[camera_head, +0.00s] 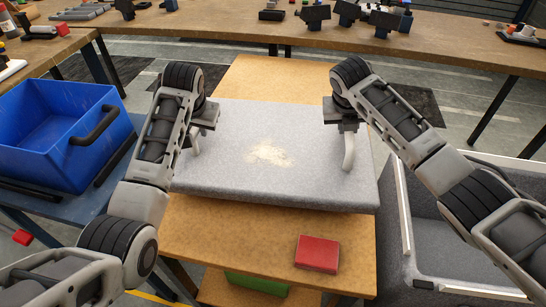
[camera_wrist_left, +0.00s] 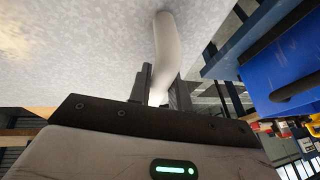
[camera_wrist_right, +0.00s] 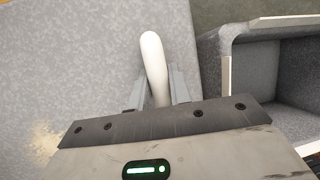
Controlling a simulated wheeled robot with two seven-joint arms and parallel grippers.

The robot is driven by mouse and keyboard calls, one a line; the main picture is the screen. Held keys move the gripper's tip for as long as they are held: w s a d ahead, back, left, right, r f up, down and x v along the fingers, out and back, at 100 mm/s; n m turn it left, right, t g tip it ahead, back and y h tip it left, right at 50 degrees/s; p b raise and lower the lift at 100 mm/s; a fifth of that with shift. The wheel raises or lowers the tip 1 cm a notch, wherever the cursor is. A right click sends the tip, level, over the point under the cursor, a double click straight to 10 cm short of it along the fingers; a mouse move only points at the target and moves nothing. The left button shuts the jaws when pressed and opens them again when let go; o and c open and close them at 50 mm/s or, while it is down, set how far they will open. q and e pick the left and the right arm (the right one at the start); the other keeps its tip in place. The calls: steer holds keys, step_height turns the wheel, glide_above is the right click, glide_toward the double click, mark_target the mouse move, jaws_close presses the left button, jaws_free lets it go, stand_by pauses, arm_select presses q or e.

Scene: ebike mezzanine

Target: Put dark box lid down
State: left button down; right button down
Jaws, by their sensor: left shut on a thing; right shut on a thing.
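The lid (camera_head: 235,172) is a wide speckled grey slab with a pale worn patch near its middle and a curved whitish handle at each side. It lies over the wooden table in the head view; I cannot tell whether it touches the wood. My left gripper (camera_head: 196,134) is shut on the left handle (camera_wrist_left: 165,40). My right gripper (camera_head: 347,132) is shut on the right handle (camera_wrist_right: 153,62). The dark grey open box (camera_head: 450,255) stands at the right, beside the table, and its inside also shows in the right wrist view (camera_wrist_right: 285,80).
The wooden table (camera_head: 200,232) has a red box (camera_head: 317,254) on its front part, with a green thing (camera_head: 257,284) below. A blue bin (camera_head: 45,140) stands on a blue bench at the left. A long workbench (camera_head: 230,22) with tools runs across the back.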

arm_select(q)
steer(key=shift+r, duration=0.4)
arm_select(e)
steer(key=shift+r, duration=0.35)
